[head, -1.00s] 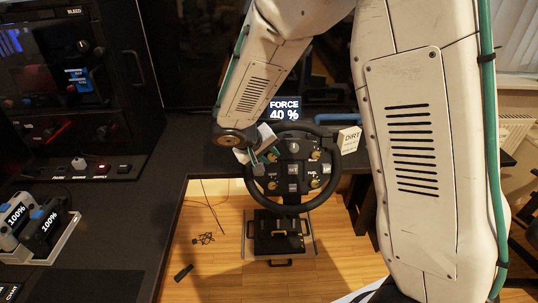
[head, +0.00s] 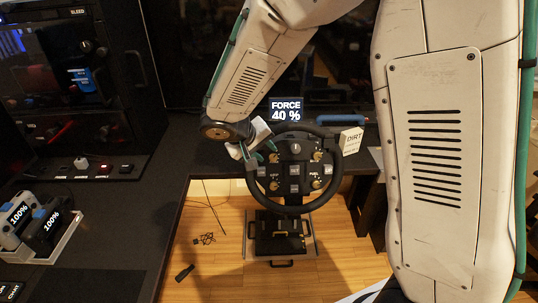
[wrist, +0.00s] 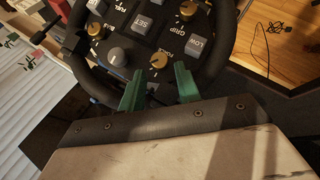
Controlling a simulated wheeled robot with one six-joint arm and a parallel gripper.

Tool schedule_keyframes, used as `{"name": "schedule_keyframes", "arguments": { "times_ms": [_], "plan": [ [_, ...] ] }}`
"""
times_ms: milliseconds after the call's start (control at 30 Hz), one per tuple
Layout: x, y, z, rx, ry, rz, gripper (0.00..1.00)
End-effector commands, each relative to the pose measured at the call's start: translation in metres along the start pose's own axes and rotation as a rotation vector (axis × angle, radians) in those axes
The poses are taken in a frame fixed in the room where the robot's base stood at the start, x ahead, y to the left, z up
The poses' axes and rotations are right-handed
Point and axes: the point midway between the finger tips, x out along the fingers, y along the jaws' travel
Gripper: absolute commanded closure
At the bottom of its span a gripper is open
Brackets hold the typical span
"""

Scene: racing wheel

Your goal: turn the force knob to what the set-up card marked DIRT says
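The black racing wheel (head: 337,178) stands in the middle of the head view. A gold knob (wrist: 158,62), seemingly the force knob from its small label, lies just beyond and between my fingertips in the wrist view; its upper left place on the wheel shows in the head view (head: 273,158). My gripper (wrist: 160,84) has two green fingers, spread apart with nothing between them; in the head view it is at the wheel's upper left (head: 264,152). The display (head: 286,110) reads FORCE 40 %. The white card block marked DIRT (head: 351,140) stands right of the wheel; its smaller print is unreadable.
Other gold knobs (wrist: 187,10) and a grey knob (wrist: 117,55) sit close by on the wheel face. The wheel rim (wrist: 95,85) passes near my fingers. A tray (head: 62,245) with 100% devices is at left. A panel with switches (head: 90,166) stands behind it.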

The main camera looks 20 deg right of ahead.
Motion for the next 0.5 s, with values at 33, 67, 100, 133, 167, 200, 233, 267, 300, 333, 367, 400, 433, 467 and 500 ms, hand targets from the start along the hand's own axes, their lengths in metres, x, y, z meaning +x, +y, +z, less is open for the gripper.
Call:
{"name": "schedule_keyframes", "arguments": {
  "times_ms": [33, 67, 100, 133, 167, 200, 233, 267, 300, 333, 367, 400, 433, 467, 500],
  "plan": [
    [-0.010, 0.000, -0.001, 0.001, 0.003, -0.001, 0.67],
    [-0.015, 0.000, -0.001, 0.001, 0.003, -0.002, 0.67],
    [-0.020, -0.001, -0.001, -0.001, 0.003, -0.001, 0.67],
    [-0.024, -0.001, -0.001, -0.001, 0.003, 0.000, 0.67],
    [-0.027, -0.001, 0.000, 0.000, 0.002, -0.001, 0.67],
    [-0.031, -0.001, 0.000, 0.001, 0.001, -0.001, 0.67],
    [-0.033, 0.000, 0.000, 0.001, 0.001, -0.001, 0.67],
    [-0.035, 0.000, 0.000, 0.000, 0.001, -0.001, 0.67],
    [-0.036, 0.000, 0.000, 0.000, 0.000, 0.000, 0.67],
    [-0.037, 0.000, 0.000, -0.001, 0.000, 0.000, 0.67],
    [-0.037, 0.000, 0.000, -0.001, -0.001, 0.000, 0.67],
    [-0.038, 0.000, 0.000, -0.001, -0.001, 0.000, 0.67],
    [-0.038, 0.000, 0.000, -0.001, -0.001, 0.000, 0.67],
    [-0.037, 0.000, 0.000, -0.001, -0.001, 0.000, 0.67],
    [-0.037, 0.000, 0.000, -0.001, -0.001, 0.000, 0.67]
  ]
}}
